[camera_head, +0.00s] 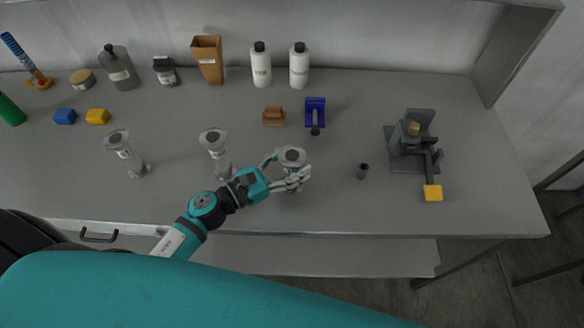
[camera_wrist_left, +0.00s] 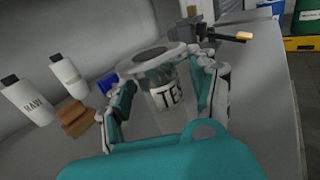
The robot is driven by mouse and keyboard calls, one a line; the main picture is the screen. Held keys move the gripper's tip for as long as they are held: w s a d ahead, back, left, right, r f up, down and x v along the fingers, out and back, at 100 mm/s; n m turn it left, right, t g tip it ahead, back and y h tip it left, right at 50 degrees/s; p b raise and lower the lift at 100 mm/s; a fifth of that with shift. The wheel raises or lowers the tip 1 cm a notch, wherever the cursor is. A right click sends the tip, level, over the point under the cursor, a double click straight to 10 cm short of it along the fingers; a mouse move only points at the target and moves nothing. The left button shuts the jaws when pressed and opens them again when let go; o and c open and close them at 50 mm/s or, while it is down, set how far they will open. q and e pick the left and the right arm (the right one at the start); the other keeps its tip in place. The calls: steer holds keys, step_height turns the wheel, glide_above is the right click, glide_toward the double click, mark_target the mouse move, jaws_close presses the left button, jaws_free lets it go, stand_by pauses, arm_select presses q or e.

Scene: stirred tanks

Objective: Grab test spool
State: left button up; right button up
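The test spool (camera_head: 291,155) stands near the front edge of the table, with a wide grey flange on top and a narrower body. In the left wrist view its label (camera_wrist_left: 170,95) reads "TES", the rest hidden. My left gripper (camera_head: 287,169) is around the spool, one finger on each side, below the flange. In the left wrist view the gripper (camera_wrist_left: 165,88) shows gaps between its fingers and the spool's body, so it looks open. The spool's base is hidden behind my gripper. My right gripper is not in view.
Two similar spools stand to the left, one (camera_head: 214,140) nearer and one (camera_head: 118,142) farther. A small dark cylinder (camera_head: 363,171) and a grey fixture with a yellow-ended lever (camera_head: 432,193) are to the right. A blue holder (camera_head: 315,110) and brown block (camera_head: 274,117) lie behind.

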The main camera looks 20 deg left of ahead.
arm_select(q)
jaws_close()
steer(key=shift+r, duration=0.1)
